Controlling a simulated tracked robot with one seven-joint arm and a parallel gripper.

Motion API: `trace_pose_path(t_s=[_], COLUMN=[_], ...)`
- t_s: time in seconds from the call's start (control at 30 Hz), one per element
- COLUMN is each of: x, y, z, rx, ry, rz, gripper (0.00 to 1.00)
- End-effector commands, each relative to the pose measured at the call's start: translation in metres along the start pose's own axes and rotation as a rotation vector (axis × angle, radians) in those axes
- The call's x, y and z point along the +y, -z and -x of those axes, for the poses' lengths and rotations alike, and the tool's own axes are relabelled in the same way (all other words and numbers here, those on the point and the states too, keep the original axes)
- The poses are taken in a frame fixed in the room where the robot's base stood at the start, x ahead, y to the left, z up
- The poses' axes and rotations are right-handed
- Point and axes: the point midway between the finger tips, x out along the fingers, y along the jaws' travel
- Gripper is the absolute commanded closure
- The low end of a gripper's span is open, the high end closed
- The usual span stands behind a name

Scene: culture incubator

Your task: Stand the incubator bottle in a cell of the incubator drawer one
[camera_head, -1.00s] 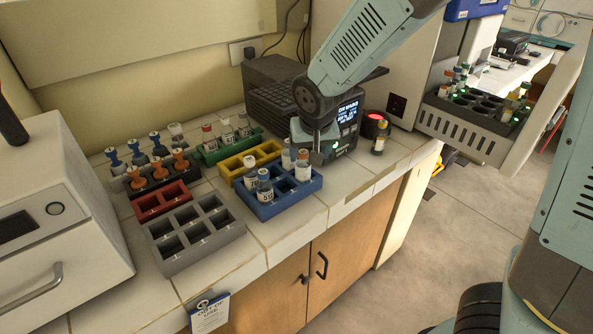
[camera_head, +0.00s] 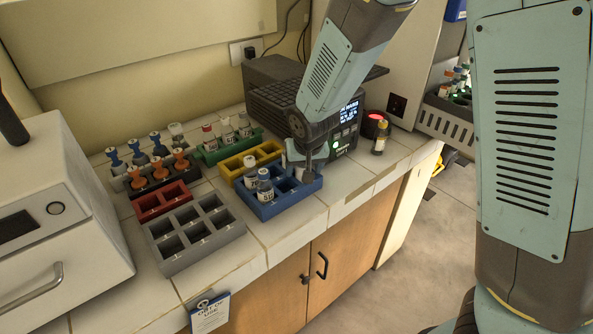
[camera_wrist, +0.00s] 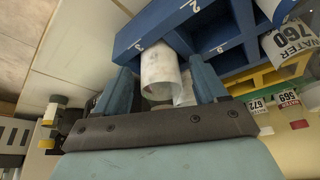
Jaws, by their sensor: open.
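My gripper (camera_head: 306,168) is lowered over the right end of the blue rack (camera_head: 285,208) on the counter. In the wrist view my gripper (camera_wrist: 163,82) is open, one finger on each side of a bottle with a white surface (camera_wrist: 161,72).
Two other bottles (camera_head: 265,191) stand in the blue rack's left part. Yellow (camera_head: 232,172), green, red and grey (camera_head: 185,262) racks crowd around it. A dark device (camera_head: 270,88) stands behind, and a lone yellow-banded bottle (camera_head: 381,138) stands right of it.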

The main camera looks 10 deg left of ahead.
Motion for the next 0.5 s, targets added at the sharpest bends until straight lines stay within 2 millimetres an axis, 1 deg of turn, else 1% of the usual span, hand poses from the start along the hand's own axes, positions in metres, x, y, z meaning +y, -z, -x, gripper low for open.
trace_pose_path(t_s=[0.17, 0.2, 0.5], x=[0.0, 0.0, -0.0002], y=[-0.0002, -0.0002, -0.0002], z=[-0.0004, -0.0004, -0.0003], rx=[0.0, 0.0, 0.0], ry=[0.0, 0.0, 0.0], rz=[0.0, 0.0, 0.0], gripper=[0.29, 0.3, 0.59])
